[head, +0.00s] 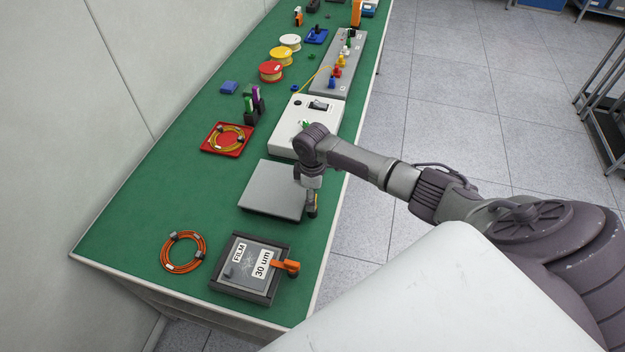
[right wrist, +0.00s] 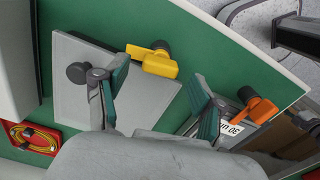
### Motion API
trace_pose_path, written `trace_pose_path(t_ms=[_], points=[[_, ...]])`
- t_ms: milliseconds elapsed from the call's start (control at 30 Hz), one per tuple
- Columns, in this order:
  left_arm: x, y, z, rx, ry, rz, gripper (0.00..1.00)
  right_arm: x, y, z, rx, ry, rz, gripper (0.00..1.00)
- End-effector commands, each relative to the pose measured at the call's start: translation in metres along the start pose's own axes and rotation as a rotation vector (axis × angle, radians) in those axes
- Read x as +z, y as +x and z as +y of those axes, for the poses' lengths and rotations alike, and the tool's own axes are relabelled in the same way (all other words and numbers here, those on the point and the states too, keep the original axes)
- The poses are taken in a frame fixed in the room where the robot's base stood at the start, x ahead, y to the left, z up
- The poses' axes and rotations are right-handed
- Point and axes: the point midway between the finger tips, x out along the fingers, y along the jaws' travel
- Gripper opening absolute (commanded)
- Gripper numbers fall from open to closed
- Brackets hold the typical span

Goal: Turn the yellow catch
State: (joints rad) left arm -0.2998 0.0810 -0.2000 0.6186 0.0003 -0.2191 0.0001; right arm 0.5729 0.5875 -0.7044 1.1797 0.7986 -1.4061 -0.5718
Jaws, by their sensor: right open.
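The yellow catch (right wrist: 153,60) sits at the edge of a flat grey plate (right wrist: 75,58), its lever lying over the plate, with a dark round knob behind it. In the head view the grey plate (head: 268,192) lies on the green bench, and my right gripper (head: 312,205) is over its right edge, largely hiding the catch. In the right wrist view my right gripper (right wrist: 158,82) is open, its teal-padded fingers wide apart. The catch lies beyond the gap between them, with nothing gripped. My left gripper is not in view.
A film frame (head: 248,285) with an orange catch (head: 286,265) lies nearer me; the orange catch (right wrist: 258,108) is right of the fingers in the wrist view. An orange cable coil (head: 183,252) lies left. A white box (head: 290,140) stands beyond the plate.

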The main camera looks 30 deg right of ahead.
Motion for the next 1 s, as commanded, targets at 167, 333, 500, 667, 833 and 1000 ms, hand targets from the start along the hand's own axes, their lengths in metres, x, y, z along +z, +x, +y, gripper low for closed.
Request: trace_pose_path(t_ms=[167, 333, 500, 667, 833, 1000], points=[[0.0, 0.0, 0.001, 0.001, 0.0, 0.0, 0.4, 0.001, -0.04, 0.002, 0.005, 0.0, 0.002, 0.69], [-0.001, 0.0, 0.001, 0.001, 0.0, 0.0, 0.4, 0.001, -0.074, 0.002, 0.004, 0.001, 0.001, 0.69], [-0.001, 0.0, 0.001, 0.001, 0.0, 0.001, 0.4, 0.001, -0.094, 0.001, 0.002, 0.002, 0.0, 0.69], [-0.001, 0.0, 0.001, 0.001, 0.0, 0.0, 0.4, 0.001, -0.1, 0.001, 0.002, 0.002, 0.0, 0.69], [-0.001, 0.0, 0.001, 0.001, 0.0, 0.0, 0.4, 0.001, -0.1, 0.001, 0.001, 0.003, -0.001, 0.69], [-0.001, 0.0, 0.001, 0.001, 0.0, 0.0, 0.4, 0.001, -0.1, 0.001, 0.002, 0.003, -0.001, 0.69]])
